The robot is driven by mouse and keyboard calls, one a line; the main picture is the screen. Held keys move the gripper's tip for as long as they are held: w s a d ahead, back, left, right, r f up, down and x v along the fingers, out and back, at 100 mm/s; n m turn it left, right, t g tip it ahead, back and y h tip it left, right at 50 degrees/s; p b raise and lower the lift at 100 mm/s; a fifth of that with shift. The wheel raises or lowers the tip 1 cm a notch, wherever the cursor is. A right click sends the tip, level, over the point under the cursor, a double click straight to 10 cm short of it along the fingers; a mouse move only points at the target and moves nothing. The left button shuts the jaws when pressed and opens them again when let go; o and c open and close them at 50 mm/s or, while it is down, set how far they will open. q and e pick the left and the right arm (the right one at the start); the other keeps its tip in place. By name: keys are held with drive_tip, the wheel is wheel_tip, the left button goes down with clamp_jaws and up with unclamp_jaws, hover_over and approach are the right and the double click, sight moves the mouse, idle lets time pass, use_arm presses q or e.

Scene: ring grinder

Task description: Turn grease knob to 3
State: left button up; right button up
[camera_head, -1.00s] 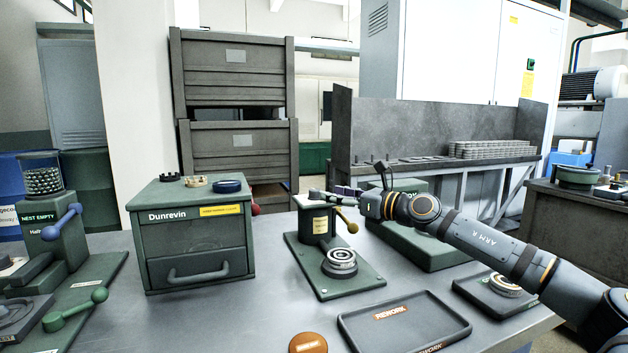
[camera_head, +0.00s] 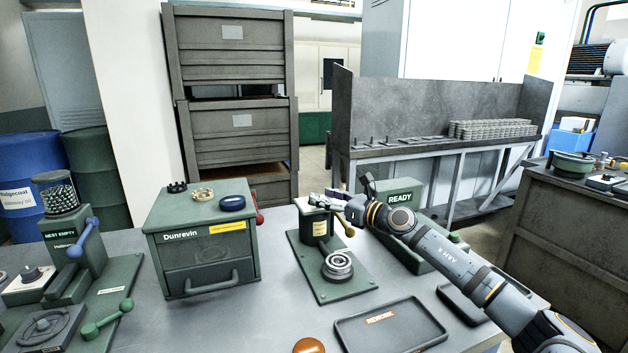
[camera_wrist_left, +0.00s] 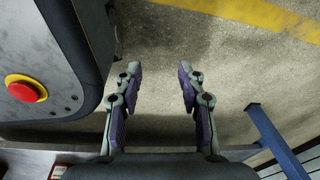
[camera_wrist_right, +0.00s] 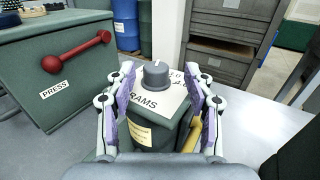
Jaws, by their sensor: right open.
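The grease knob (camera_wrist_right: 155,75) is a dark grey round knob with a pale pointer line. It sits on a white dial plate marked "RAMS" (camera_wrist_right: 171,98), partly hidden, on top of a green post (camera_head: 316,226). No numeral 3 can be read. My right gripper (camera_head: 331,196) is at the post's top; in the right wrist view its open fingers (camera_wrist_right: 158,85) stand on either side of the knob, with gaps between. My left gripper (camera_wrist_left: 160,78) is outside the head view; in its wrist view its fingers are apart and empty above the floor.
A green Dunrevin press (camera_head: 203,237) with a red handle (camera_wrist_right: 78,50) stands left of the post. A bearing ring stack (camera_head: 337,266) is on the post's base plate. A yellow-knobbed lever (camera_head: 349,231) is beside the post. A dark rework tray (camera_head: 392,325) lies in front.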

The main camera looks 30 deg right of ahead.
sight(314, 194)
drive_tip(key=p+x, duration=0.2)
drive_tip(key=shift+w+a+r+p, duration=0.25)
drive_tip(key=shift+w+a+p, duration=0.05)
drive_tip(key=shift+p, duration=0.1)
drive_tip(key=shift+w+a+f, duration=0.25)
drive_tip(key=shift+w+f, duration=0.1)
drive_tip(key=shift+w, duration=0.3)
use_arm(q)
drive_tip(key=s+r, duration=0.1)
drive_tip(key=r, duration=0.1)
drive_tip(key=s+r, duration=0.1)
drive_tip(key=s, duration=0.1)
drive_tip(key=shift+r, duration=0.4)
use_arm(e)
drive_tip(key=shift+c, duration=0.4)
